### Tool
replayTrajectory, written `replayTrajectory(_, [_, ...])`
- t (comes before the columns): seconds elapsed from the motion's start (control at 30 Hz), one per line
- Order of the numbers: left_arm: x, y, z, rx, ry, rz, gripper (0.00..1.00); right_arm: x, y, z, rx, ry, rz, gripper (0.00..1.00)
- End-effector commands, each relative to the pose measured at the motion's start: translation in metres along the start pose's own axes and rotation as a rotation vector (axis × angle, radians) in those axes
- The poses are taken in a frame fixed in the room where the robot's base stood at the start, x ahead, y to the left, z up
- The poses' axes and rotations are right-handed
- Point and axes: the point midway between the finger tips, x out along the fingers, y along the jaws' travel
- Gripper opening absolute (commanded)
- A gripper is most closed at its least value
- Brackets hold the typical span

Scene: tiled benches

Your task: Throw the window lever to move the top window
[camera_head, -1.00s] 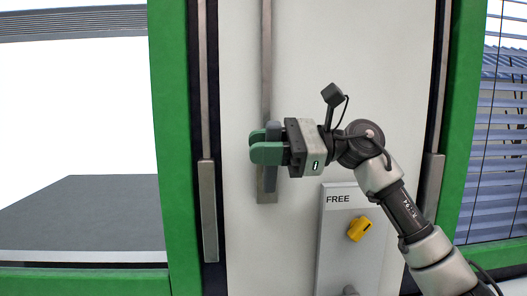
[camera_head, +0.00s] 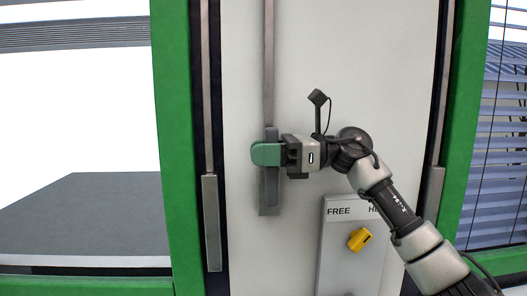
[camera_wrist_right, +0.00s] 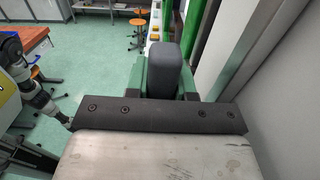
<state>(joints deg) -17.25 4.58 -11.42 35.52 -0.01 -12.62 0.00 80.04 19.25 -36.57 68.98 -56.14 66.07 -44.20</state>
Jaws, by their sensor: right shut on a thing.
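The window lever is a dark grey upright handle (camera_head: 271,188) on a vertical metal strip (camera_head: 268,70) on the pale panel. My right gripper (camera_head: 267,153) reaches in from the right, with its green fingers shut around the handle at its upper part. The handle's lower part shows below the fingers. In the right wrist view the rounded dark grey handle (camera_wrist_right: 160,68) stands between the green fingers. The top window itself is not clearly identifiable; a large bright window opening (camera_head: 80,110) lies left of the panel.
A lower plate marked FREE (camera_head: 339,230) carries a yellow knob (camera_head: 360,239), just below my right arm. Green frame posts (camera_head: 180,130) flank the panel. Blinds (camera_head: 500,130) hang at the right. Orange stools (camera_wrist_right: 138,25) stand on the floor in the wrist view.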

Motion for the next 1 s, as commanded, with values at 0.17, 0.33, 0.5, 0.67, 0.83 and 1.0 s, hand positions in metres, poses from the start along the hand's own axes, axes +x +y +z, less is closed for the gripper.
replayTrajectory(0.17, [0.0,0.0,0.0,0.0,0.0,0.0,0.43,-0.001,-0.001,0.001,0.011,-0.003,-0.002,0.0])
replayTrajectory(0.33, [0.0,0.0,0.0,0.0,0.0,0.0,0.43,-0.001,-0.001,0.001,0.011,-0.003,-0.002,0.31])
replayTrajectory(0.5, [0.0,0.0,0.0,0.0,0.0,0.0,0.43,-0.001,-0.001,0.001,0.008,-0.002,-0.001,0.49])
replayTrajectory(0.67, [0.0,0.0,-0.001,0.001,0.001,0.001,0.43,-0.001,0.0,0.001,0.006,-0.002,-0.001,0.49])
replayTrajectory(0.83, [0.006,0.001,0.0,0.001,0.001,0.001,0.43,-0.009,-0.001,-0.002,0.006,-0.002,-0.003,0.49])
replayTrajectory(1.0, [0.02,0.001,0.001,0.001,0.001,0.001,0.43,-0.039,-0.001,-0.004,0.005,-0.002,-0.005,0.49])
